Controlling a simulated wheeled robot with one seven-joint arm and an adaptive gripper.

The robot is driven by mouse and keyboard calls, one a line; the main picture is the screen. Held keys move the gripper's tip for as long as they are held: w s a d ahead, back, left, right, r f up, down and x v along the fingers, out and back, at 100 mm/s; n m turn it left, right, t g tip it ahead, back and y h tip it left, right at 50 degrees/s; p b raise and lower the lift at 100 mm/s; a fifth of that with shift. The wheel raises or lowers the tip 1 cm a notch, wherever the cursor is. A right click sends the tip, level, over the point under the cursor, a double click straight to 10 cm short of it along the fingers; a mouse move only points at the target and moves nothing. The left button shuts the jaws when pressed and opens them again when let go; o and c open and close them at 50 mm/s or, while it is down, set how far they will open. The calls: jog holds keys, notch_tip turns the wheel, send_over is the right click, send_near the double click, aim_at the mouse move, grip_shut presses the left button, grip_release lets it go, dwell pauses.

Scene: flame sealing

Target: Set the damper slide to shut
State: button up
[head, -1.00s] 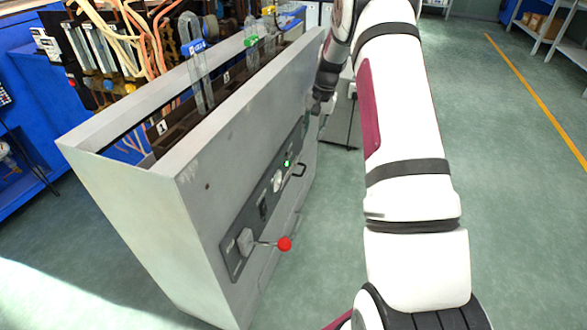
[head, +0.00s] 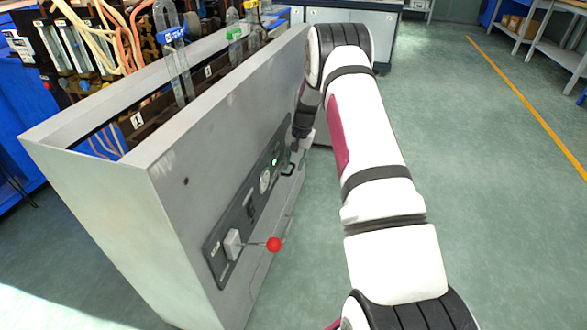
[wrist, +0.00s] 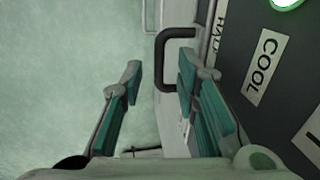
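In the wrist view the handle (wrist: 161,62) shows between the fingertips, closer to the right finger. My gripper (wrist: 159,68) is open, with a wide gap between its teal-padded fingers, and holds nothing. I cannot tell whether the right finger touches the handle. In the head view my gripper (head: 301,140) is small and partly hidden beside the panel.
The grey cabinet (head: 165,215) holds upright tubes with coloured tags. A label reading COOL (wrist: 263,67) is beside the handle. The floor (head: 465,170) at right is clear.

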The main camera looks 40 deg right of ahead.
jog(key=shift+w+f, duration=0.1)
jog(key=shift+f, duration=0.55)
grip_shut()
jog(key=shift+a, duration=0.1)
